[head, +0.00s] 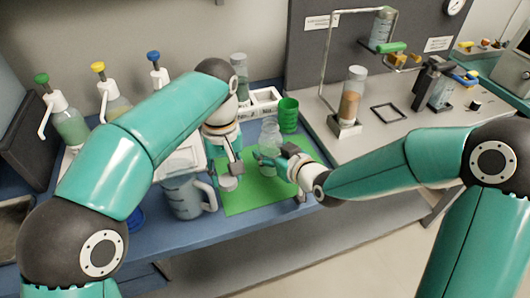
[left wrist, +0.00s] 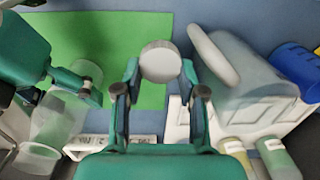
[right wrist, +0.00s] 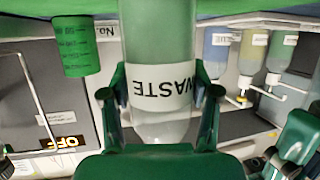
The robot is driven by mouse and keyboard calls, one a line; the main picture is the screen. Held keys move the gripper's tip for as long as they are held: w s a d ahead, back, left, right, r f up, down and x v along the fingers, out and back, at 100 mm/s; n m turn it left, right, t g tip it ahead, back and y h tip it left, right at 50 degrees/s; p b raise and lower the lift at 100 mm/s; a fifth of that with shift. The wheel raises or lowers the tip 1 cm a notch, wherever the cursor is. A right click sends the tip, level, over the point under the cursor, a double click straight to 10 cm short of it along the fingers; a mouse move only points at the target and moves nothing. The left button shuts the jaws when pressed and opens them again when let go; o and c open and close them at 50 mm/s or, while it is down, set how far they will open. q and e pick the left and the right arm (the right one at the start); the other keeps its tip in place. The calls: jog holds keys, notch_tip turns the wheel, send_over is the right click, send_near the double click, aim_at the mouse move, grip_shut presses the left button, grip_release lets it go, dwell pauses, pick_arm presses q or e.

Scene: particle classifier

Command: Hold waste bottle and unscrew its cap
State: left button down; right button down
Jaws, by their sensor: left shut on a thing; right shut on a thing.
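The waste bottle (head: 270,138) is clear, with a white label reading WASTE that shows in the right wrist view (right wrist: 160,85). My right gripper (head: 277,160) is shut around the bottle and holds it over the green mat (head: 262,197). My left gripper (head: 230,172) is shut on a round white cap (left wrist: 160,62). The cap also shows in the head view (head: 228,184), to the left of the bottle and apart from it. In the left wrist view the bottle (left wrist: 58,125) is at the left, partly behind my right gripper's fingers. Its mouth is not clearly visible.
A clear jug (head: 182,197) stands left of the mat, close to my left gripper. A green cup (head: 288,115) and a white rack (head: 264,97) stand behind the bottle. Several pump bottles (head: 68,122) line the back left. The apparatus bench (head: 400,135) is at right.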

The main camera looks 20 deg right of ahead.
jog(key=shift+f, duration=0.1)
jog(key=shift+c, duration=1.6)
grip_release()
jog(key=shift+o, duration=0.3)
